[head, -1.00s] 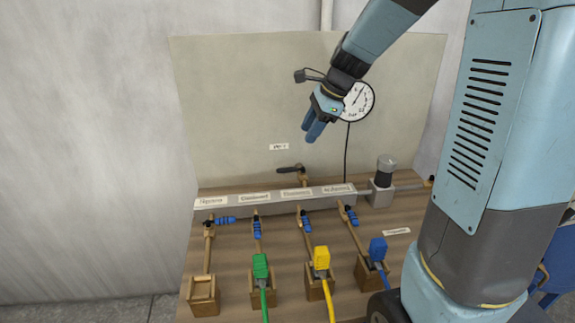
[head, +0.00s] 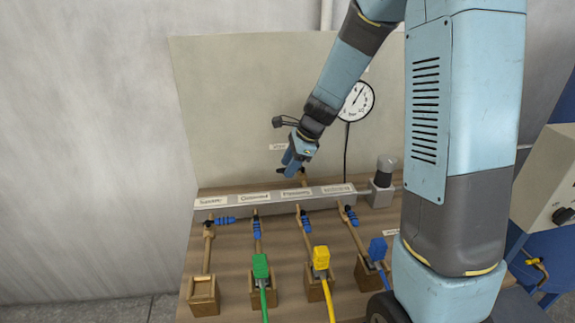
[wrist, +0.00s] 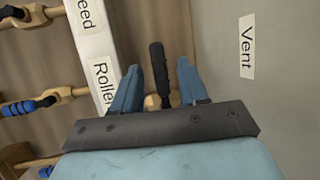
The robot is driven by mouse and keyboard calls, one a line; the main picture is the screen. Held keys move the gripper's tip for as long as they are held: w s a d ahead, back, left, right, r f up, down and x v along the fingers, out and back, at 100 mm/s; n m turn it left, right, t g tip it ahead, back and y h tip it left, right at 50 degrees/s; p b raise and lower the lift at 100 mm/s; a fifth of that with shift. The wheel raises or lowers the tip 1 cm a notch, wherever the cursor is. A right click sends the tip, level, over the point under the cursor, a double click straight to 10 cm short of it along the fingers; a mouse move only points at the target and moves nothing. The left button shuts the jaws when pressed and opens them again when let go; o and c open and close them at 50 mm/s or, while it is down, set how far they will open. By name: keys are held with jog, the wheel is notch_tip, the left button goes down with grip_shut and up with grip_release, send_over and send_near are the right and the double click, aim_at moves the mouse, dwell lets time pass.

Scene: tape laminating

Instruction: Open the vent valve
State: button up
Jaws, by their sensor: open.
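The vent valve's black lever (wrist: 159,72) shows in the wrist view between my gripper's two blue fingers, with a gap on each side. In the head view its left end (head: 277,174) shows just left of the fingers; the rest is partly hidden behind them. My gripper (head: 291,170) is open at the lever, above the back of the manifold; it also shows in the wrist view (wrist: 155,80). The "Vent" label (wrist: 247,47) is on the back panel, to the right in the wrist view. I cannot tell whether the fingers touch the lever.
The grey labelled manifold (head: 270,203) runs in front of the lever, with several blue-handled valves (head: 257,229) below it. Green (head: 261,266), yellow (head: 321,258) and blue (head: 377,249) plugs stand in wooden holders. A round gauge (head: 358,101) hangs on the panel behind my arm.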

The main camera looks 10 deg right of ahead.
jog(key=shift+a+f, duration=0.1)
jog(key=shift+f, duration=0.05)
grip_shut()
dwell(0.4)
jog(key=shift+a, duration=0.15)
dwell(0.3)
